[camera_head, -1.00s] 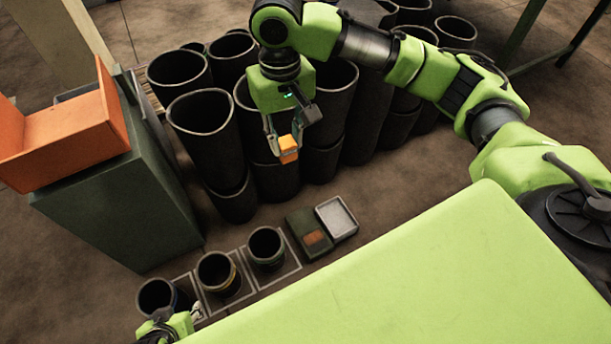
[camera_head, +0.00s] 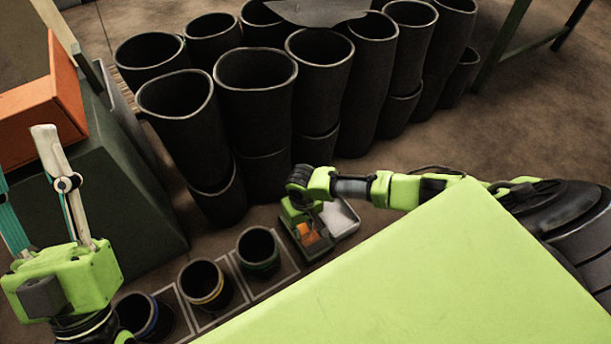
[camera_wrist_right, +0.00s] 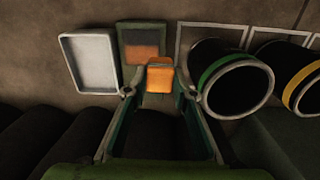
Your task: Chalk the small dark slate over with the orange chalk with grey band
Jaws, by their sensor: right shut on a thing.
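The small dark slate (camera_head: 317,250) lies on the floor beside a pale tray. In the right wrist view the slate (camera_wrist_right: 144,36) has a dark bare far part and an orange patch nearer me. My right gripper (camera_head: 304,226) is low over the slate, shut on the orange chalk (camera_wrist_right: 160,76), which also shows in the right wrist view between the fingertips (camera_wrist_right: 160,90). I cannot make out its grey band or tell whether it touches the slate. My left gripper (camera_head: 28,160) is open and empty, raised at the left.
The pale tray (camera_head: 341,218) adjoins the slate. Sleeves with green (camera_head: 259,251), yellow (camera_head: 204,285) and blue (camera_head: 146,315) bands stand in outlined squares. Several tall black sleeves (camera_head: 254,110) crowd behind. A dark green block (camera_head: 130,215) with an orange bin (camera_head: 45,110) stands left.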

